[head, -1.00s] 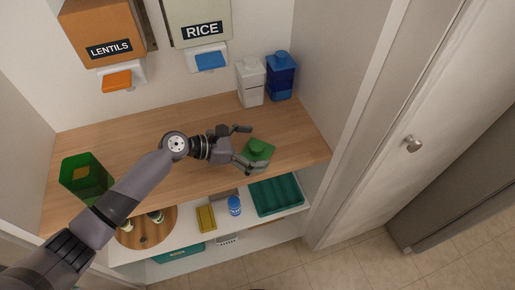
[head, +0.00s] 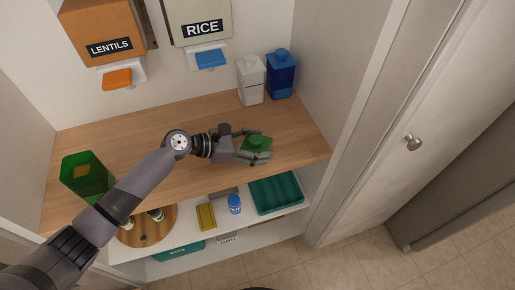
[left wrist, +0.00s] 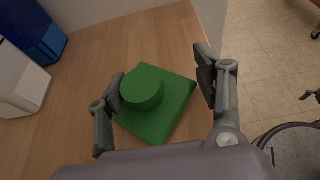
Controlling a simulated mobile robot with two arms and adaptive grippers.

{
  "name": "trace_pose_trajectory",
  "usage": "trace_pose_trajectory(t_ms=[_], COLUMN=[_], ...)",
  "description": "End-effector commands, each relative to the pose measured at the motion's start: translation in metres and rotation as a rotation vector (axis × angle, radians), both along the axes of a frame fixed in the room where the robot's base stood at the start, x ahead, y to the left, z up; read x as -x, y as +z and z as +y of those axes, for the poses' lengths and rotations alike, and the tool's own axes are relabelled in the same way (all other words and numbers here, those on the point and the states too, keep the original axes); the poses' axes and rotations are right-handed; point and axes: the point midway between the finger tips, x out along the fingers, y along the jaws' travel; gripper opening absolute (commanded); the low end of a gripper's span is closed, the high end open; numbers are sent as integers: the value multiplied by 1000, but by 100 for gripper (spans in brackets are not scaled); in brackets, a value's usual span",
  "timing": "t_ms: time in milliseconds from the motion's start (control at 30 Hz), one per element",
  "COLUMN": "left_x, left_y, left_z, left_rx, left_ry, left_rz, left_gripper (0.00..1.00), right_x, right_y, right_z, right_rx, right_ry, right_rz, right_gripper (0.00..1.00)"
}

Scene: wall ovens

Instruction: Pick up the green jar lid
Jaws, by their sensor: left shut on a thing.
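The green jar lid (head: 257,142), a square plate with a round knob, is on the wooden shelf (head: 205,118) near its right end. It also shows in the left wrist view (left wrist: 165,105). My left gripper (head: 266,146) is shut on the lid, with one finger on each side of it; its fingers also show in the left wrist view (left wrist: 160,72). The lid looks level and at or very near the shelf surface; I cannot make out a gap. An open green jar (head: 88,180) stands at the shelf's left end, partly behind my arm. My right gripper is not in view.
A white canister (head: 251,82) and a blue canister (head: 281,75) stand at the back right. Lentils (head: 108,45) and rice (head: 203,27) dispensers hang above the shelf. A side wall (head: 330,100) bounds the right. A teal tray (head: 276,196) sits below. The shelf's middle is clear.

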Motion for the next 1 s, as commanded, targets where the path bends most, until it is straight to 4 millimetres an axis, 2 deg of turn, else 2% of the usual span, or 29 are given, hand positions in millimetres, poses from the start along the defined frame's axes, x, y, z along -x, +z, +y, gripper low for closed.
trace_pose_trajectory(t_ms=[300,567,667,1000], left_x=[0,0,0,0], left_y=[0,4,17,82], left_z=[0,0,0,0], left_rx=[0,-1,1,1], left_ry=[0,-1,-1,-1], left_rz=[0,-2,-3,-4], left_gripper=[34,34,34,34], right_x=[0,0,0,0], right_y=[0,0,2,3], right_z=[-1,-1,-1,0], right_rx=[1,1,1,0], right_ry=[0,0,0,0], right_rz=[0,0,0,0], right_gripper=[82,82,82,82])
